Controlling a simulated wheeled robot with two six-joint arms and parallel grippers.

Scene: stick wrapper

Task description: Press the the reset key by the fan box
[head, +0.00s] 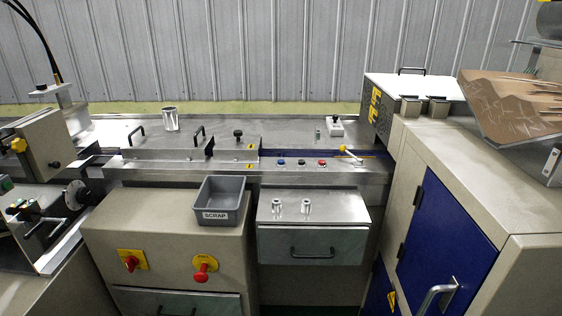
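Neither of my grippers shows in the head view. A silver box with a dark perforated side and yellow labels (377,103) stands at the right end of the machine top; it may be the fan box, but I cannot read its labels. A row of small buttons sits on the front rail left of it: blue (281,161), black (301,161) and red (321,162). A small white box with a dark knob (335,126) is on the deck behind them. No lettering is legible, so I cannot tell which is the reset key.
A grey SCRAP bin (221,199) and a drawer unit (313,235) with two small metal cylinders are in front. A red knob (204,267) is on the cabinet. A tilted hopper of brown sticks (512,103) is at right.

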